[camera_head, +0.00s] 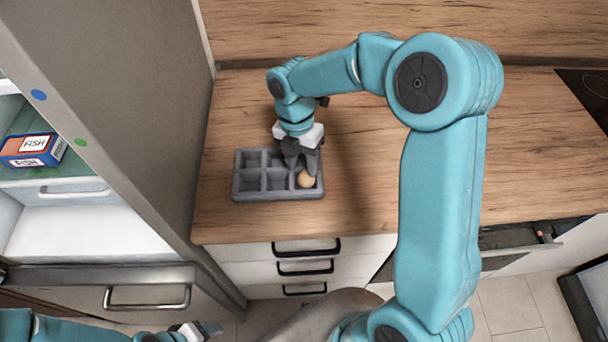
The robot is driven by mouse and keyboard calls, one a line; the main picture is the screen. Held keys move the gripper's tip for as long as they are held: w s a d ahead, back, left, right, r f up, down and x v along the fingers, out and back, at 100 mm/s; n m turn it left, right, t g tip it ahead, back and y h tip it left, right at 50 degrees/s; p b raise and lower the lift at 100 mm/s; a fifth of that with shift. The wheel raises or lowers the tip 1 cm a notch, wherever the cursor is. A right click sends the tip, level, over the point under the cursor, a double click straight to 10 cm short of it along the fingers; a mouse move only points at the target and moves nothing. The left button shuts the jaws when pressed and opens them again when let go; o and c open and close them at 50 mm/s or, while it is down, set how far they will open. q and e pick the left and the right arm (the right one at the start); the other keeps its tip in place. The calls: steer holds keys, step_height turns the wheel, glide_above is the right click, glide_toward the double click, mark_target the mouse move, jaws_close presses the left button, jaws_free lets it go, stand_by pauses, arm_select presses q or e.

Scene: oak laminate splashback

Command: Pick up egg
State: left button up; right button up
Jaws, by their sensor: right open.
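The egg (306,180) is light brown and sits in the front right compartment of a grey six-compartment tray (251,197) on the wooden counter. My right gripper (301,168) is open, pointing down over the right side of the tray, with its fingertips at the egg's upper edge. Whether the fingers touch the egg cannot be told. The gripper partly hides the back right compartments. My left gripper (208,330) shows at the bottom left, low in front of the cabinets and far from the tray. Its jaw state is unclear.
The wooden counter (540,150) is clear to the right, up to a dark cooktop (590,95). A tall grey fridge side (130,100) stands left of the tray. A fish box (32,150) lies on an open fridge shelf. White drawers (235,270) are below the counter.

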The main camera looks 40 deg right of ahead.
steer(key=shift+s+d+f, duration=0.1)
steer(key=shift+s+f, duration=0.1)
steer(key=shift+f, duration=0.3)
steer(key=shift+s+d+f, duration=0.1)
steer(key=shift+s+f, duration=0.1)
steer(key=shift+f, duration=0.3)
steer(key=shift+s, duration=0.25)
steer(key=shift+w+a+f, duration=0.1)
steer(key=shift+w, duration=0.15)
steer(key=shift+w+a, duration=0.1)
steer(key=shift+w, duration=0.1)
steer(key=c, duration=0.5)
steer(key=shift+s, duration=0.1)
steer(key=shift+c, duration=0.8)
steer(key=shift+s+d, duration=0.2)
steer(key=shift+s, duration=0.05)
steer(key=shift+w+a, duration=0.15)
steer(key=shift+w, duration=0.1)
steer(key=shift+w+r, duration=0.1)
steer(key=shift+r, duration=0.2)
step_height(320, 180, up, 20)
steer(key=shift+s+f, duration=0.25)
